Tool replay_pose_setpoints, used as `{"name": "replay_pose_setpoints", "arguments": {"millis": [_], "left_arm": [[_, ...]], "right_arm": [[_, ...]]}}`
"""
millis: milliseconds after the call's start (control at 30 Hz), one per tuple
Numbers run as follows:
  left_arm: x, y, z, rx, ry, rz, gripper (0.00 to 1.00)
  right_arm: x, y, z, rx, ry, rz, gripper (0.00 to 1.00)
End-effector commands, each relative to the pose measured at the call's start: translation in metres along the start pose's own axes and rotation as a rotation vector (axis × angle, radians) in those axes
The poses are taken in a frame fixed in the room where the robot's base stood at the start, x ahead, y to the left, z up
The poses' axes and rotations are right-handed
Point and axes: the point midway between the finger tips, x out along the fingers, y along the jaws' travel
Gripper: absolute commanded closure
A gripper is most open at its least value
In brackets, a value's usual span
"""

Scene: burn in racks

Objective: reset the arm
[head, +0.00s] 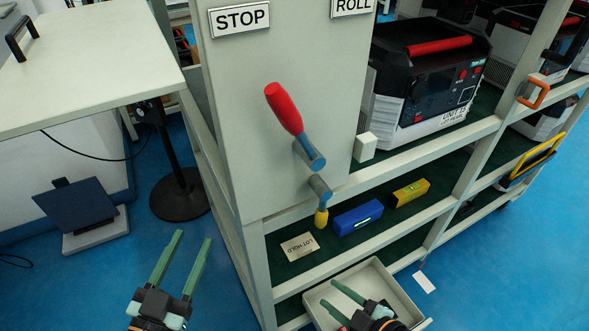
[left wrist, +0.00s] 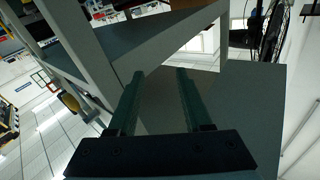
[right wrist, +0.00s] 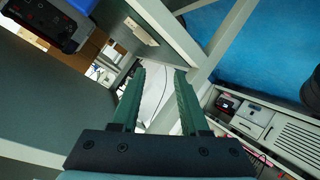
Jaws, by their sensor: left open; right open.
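My left gripper (head: 192,237) is open and empty, low at the left of the head view, in front of the rack's left side. Its two green fingers are apart in the left wrist view (left wrist: 160,72), with nothing between them. My right gripper (head: 334,291) is at the bottom of the head view, over an open pale drawer (head: 395,287). The right wrist view shows its green fingers (right wrist: 160,70) apart, with nothing held.
A blue box (head: 357,217), a yellow box (head: 410,193) and a LOT HOLD card (head: 298,247) lie on the lower shelf. A black and white unit (head: 428,85) stands above. A white table (head: 90,65) is at upper left. Blue floor (head: 95,285) is open at lower left.

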Motion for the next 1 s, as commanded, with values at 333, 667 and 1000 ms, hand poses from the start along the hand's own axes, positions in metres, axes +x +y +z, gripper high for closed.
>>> {"name": "replay_pose_setpoints", "arguments": {"millis": [333,667,1000], "left_arm": [[0.0,0.0,0.0,0.0,0.0,0.0,0.5],[-0.008,-0.005,0.005,-0.064,-0.229,-0.004,0.5],[-0.041,-0.003,0.022,-0.147,-0.522,-0.008,0.5]], "right_arm": [[-0.07,0.122,-0.115,0.46,0.376,0.436,0.55],[-0.083,0.128,-0.111,0.592,0.196,0.388,0.55],[-0.101,0.103,-0.09,0.723,-0.072,0.292,0.55]]}}
